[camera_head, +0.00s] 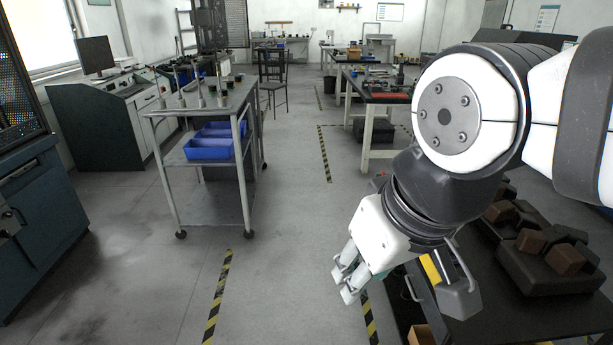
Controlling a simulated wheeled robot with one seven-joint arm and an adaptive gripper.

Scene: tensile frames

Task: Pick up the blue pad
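I cannot make out a blue pad for certain in the head view. A small teal patch (381,275) shows just under my gripper's body, mostly hidden by it; I cannot tell what it is. My gripper (345,284) hangs at the lower middle, its pale fingers pointing down and left, past the left edge of the dark bench (490,325). No object shows at its fingertips. My arm hides part of the bench.
Brown blocks (531,241) and dark block-shaped items lie on the bench at right. A wheeled cart (219,203) with blue bins (208,149) stands left of centre. The floor between cart and bench is clear, with yellow-black tape lines (217,300).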

